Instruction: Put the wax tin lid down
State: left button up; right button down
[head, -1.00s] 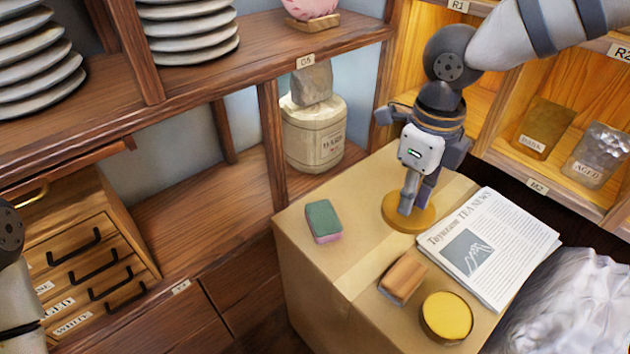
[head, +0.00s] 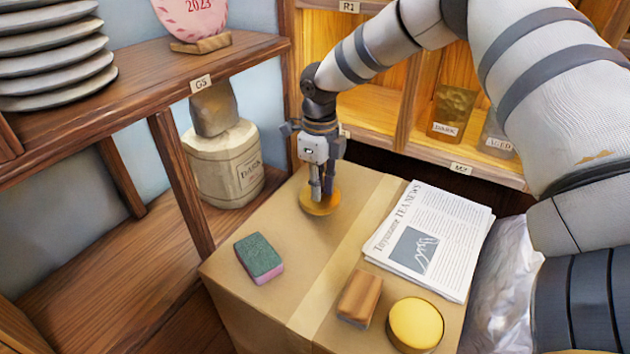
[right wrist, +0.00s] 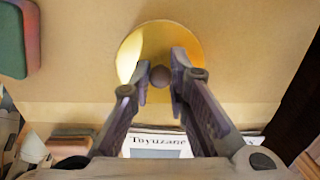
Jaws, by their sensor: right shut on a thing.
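The wax tin lid (head: 320,203) is a round golden disc with a small dark knob (right wrist: 160,76) on top. My right gripper (head: 322,190) points down and is shut on this knob, with a finger on each side. The lid is level at the top of the cardboard box (head: 330,240), near its back edge; I cannot tell whether it touches the box. The wax tin (head: 415,326), round with yellow wax showing, stands uncovered at the box's front right. The lid also shows in the right wrist view (right wrist: 135,50). My left gripper is out of view.
On the box are a green and pink sponge (head: 260,257), a wooden block (head: 360,297) beside the tin, and a newspaper (head: 432,240) to the right. Shelves with a jar (head: 222,165) stand at left and behind. Bare cardboard lies between sponge and newspaper.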

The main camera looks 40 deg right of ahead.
jog(key=shift+w+d+f, duration=0.15)
jog(key=shift+w+f, duration=0.05)
jog(key=shift+f, duration=0.2)
jog(key=shift+w+f+b, duration=0.1)
jog(key=shift+f+b, duration=0.2)
jog(key=shift+f, duration=1.3)
jog(key=c, duration=1.5)
grip_release()
jog(key=shift+c, duration=0.2)
notch_tip(320, 180, up, 12)
jog(key=shift+r+p, duration=0.2)
jog(key=shift+p, duration=0.55)
jog(key=shift+f, duration=0.1)
